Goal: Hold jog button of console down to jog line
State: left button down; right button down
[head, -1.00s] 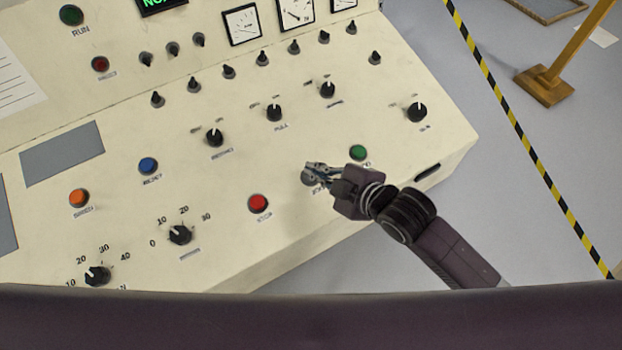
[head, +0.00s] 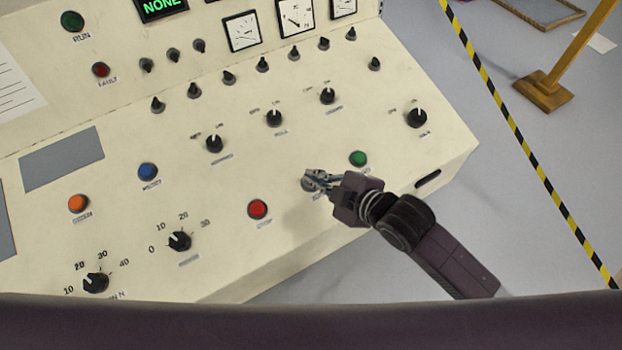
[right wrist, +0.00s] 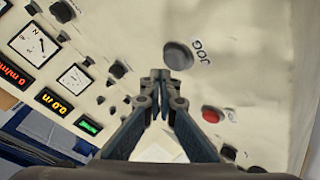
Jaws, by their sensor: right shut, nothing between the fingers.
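The jog button (right wrist: 178,55) is a round grey button labelled JOG on the cream console (head: 330,225). It shows clearly in the right wrist view, just beyond my fingertips. In the head view it is mostly hidden behind my right gripper (head: 312,180). My right gripper is shut and empty, with its tips over the button's spot. In the right wrist view the fingertips (right wrist: 161,76) appear just short of the button, with a visible gap in the picture. Whether they touch it cannot be told. My left gripper is not in view.
A red button (head: 257,209) and a green button (head: 358,158) flank the jog button. Several black knobs stand farther up the panel. A display (head: 162,8) reads NONE. Floor with a striped tape line (head: 520,135) and a wooden post (head: 545,88) lie to the right.

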jog(key=shift+f, duration=0.15)
dwell(0.4)
jog(key=shift+w+f, duration=0.1)
jog(key=shift+f, duration=0.2)
jog(key=shift+f, duration=0.5)
dwell(2.0)
jog(key=shift+r+p, duration=0.9)
jog(key=shift+p, duration=0.05)
jog(key=r+p, duration=0.1)
jog(key=p, duration=0.1)
jog(key=r+p, duration=0.1)
jog(key=r, duration=0.1)
jog(key=s+r+p, duration=0.1)
jog(key=r+p, duration=0.1)
jog(key=shift+s+d+p, duration=0.1)
jog(key=shift+d+p, duration=0.2)
